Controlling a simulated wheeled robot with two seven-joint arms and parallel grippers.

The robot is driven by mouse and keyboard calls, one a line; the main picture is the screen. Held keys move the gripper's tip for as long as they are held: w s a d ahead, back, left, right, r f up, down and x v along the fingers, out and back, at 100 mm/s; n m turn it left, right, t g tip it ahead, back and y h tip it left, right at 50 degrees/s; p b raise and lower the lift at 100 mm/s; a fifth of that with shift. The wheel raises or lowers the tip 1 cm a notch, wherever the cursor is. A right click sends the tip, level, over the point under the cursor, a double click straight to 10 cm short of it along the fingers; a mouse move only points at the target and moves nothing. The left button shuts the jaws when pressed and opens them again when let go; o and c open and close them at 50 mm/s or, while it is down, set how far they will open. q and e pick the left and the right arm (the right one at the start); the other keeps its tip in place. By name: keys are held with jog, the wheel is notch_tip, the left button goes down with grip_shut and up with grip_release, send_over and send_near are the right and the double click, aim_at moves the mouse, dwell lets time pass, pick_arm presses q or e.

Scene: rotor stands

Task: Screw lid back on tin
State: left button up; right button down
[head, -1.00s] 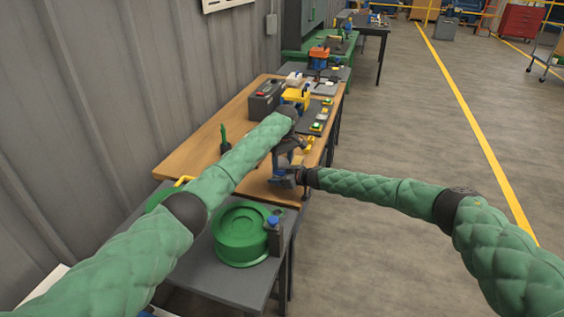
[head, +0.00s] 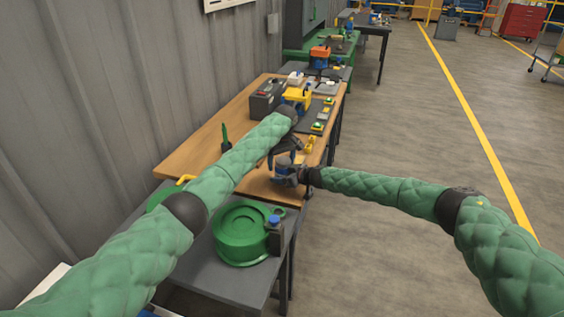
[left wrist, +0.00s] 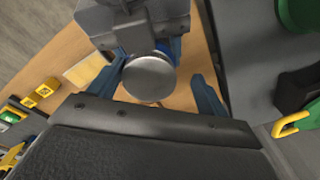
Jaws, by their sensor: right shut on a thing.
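A small round silver tin (left wrist: 148,77) shows end-on in the left wrist view; I cannot tell whether its lid is on it. My right gripper (left wrist: 150,50) comes in from the top of that view and is shut on the tin, holding it above the wooden table (left wrist: 68,55). My left gripper (left wrist: 160,92) is open, its blue fingers apart on either side of the tin, with a clear gap on the right side. In the head view the left gripper (head: 284,152) is just above the right gripper (head: 286,173), and the tin is too hidden to make out.
A battery-like dark box (head: 267,98), a yellow-and-blue item (head: 297,97) and several small parts stand farther back on the wooden table. A green round container (head: 241,233) sits on the nearer grey table (head: 225,280).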

pick_arm(q)
jog(key=shift+d+r, duration=0.1)
dwell(0.3)
jog(key=shift+r, duration=0.2)
jog(key=shift+s+d+r, duration=0.15)
jog(key=shift+r, duration=1.9)
jog(key=shift+f, duration=0.15)
jog(key=shift+c, duration=0.5)
